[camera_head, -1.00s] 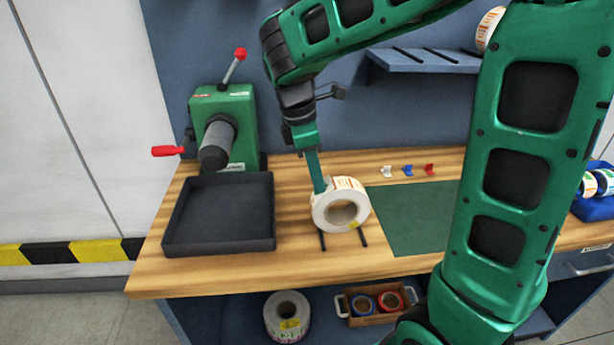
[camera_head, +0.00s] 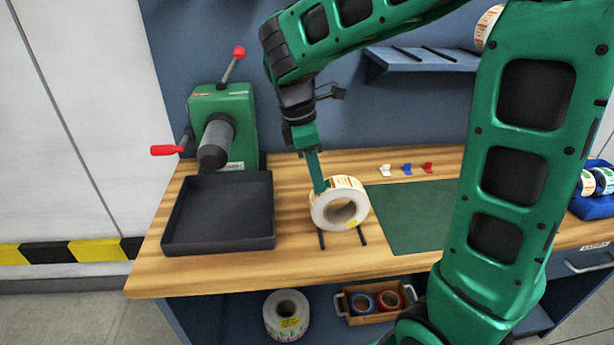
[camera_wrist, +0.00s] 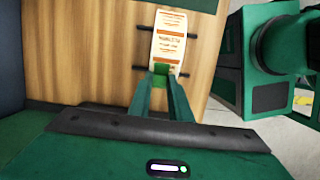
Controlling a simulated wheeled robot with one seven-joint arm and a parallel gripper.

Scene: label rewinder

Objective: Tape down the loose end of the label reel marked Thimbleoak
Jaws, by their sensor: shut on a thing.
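A white label reel (camera_head: 352,221) with orange printing and a yellow sticker on its face stands upright on two dark rails on the wooden bench. Its printed rim (camera_wrist: 169,40) shows in the wrist view, but the name is too small to read surely. My gripper (camera_head: 319,188) points down at the left of the reel's top. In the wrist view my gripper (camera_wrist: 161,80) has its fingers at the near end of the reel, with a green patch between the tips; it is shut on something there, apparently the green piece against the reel. Whether a loose end hangs there is hidden.
A green rewinder (camera_head: 222,125) with red-knobbed levers stands at the back left, a black tray (camera_head: 268,225) before it. A green mat (camera_head: 408,220) lies right of the reel, with small white, blue and red clips (camera_head: 406,169) behind it. A shelf (camera_head: 425,62) is above.

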